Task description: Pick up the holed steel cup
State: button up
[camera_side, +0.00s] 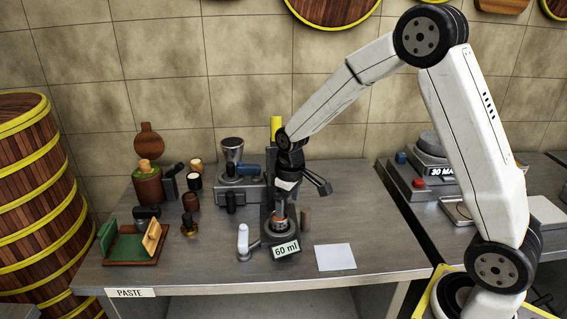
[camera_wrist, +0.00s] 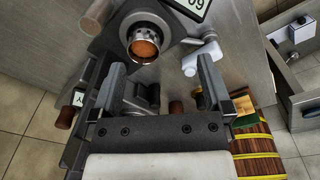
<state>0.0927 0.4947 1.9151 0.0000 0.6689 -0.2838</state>
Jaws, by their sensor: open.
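The holed steel cup (camera_wrist: 143,33) shows in the wrist view as a round metal rim with orange-brown contents. It sits on a dark stand with a "60 ml" sign. In the side view the cup (camera_side: 281,224) is small and partly hidden below my gripper (camera_side: 284,203). My gripper also shows in the wrist view (camera_wrist: 161,64), with its two fingers wide apart and nothing between them. The cup lies beyond the fingertips, nearer the left finger. I cannot tell the exact height gap.
A white-handled tool (camera_side: 243,240) stands left of the stand, and a pale square sheet (camera_side: 335,257) lies to its right. A grinder-like machine (camera_side: 236,175) stands behind left. A green-lined wooden tray (camera_side: 128,246) is at far left. The front middle of the table is mostly clear.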

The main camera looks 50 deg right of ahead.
send_over(279, 223)
jog(key=w+d, duration=0.1)
jog(key=d, duration=0.1)
notch_tip(279, 223, down, 2)
jog(key=shift+w+a+f+n+g, duration=0.1)
jog(key=shift+w+n+g, duration=0.05)
jog(key=shift+n+g, duration=0.25)
jog(key=shift+f, duration=1.3)
jog(key=shift+f, duration=2.6)
grip_shut()
jog(key=shift+r, duration=0.15)
